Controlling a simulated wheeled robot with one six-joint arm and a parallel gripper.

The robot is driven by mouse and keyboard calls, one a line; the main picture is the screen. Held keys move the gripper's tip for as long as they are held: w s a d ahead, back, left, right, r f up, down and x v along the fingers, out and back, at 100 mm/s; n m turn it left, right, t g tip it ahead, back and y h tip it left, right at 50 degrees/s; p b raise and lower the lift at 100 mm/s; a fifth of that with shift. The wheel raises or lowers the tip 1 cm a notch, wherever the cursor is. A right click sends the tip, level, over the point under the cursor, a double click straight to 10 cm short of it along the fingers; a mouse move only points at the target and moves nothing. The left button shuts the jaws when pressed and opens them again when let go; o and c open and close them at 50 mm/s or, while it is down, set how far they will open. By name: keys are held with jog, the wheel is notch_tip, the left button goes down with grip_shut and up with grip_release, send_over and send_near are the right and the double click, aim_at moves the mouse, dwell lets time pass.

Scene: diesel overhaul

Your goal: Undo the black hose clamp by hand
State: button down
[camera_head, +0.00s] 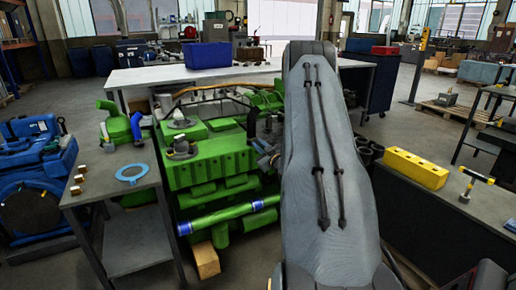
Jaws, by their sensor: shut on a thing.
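The green diesel engine (208,160) stands in the middle of the view, behind and left of my arm. A dark hose-like part (252,122) rises from its top, close to the arm's left edge. I cannot make out the black hose clamp on it. Small grey metal parts (266,148) show beside the arm; I cannot tell whether they belong to the engine or to my wrist. My raised grey arm covers the engine's right side, and my gripper is hidden behind it.
A grey side table (128,212) at left holds a blue ring gasket (132,173), a green elbow and brass pieces. A dark bench (440,215) at right carries a yellow block (415,168). A white bench (150,77) with a blue bin (208,55) stands behind the engine.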

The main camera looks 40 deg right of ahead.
jog(key=n+b, duration=0.1)
jog(key=n, duration=0.2)
jog(key=n+b, duration=0.1)
jog(key=n, duration=0.2)
jog(key=shift+w+d+r+b, duration=0.1)
jog(key=shift+d+b, duration=0.1)
jog(key=shift+b, duration=0.15)
jog(key=n+b, duration=0.7)
jog(key=n, duration=0.1)
jog(key=n+b, duration=0.7)
jog(key=b, duration=0.1)
jog(key=n+b, duration=0.8)
jog(key=shift+a+r+n, duration=0.25)
jog(key=shift+r+n, duration=0.05)
jog(key=shift+r, duration=0.05)
jog(key=n+b, duration=0.4)
jog(key=b, duration=0.4)
jog(key=shift+w+a+f, duration=0.1)
jog(key=n+b, duration=0.8)
jog(key=b, duration=0.8)
jog(key=shift+a, duration=0.15)
jog(key=shift+b, duration=0.4)
jog(key=shift+n, duration=0.3)
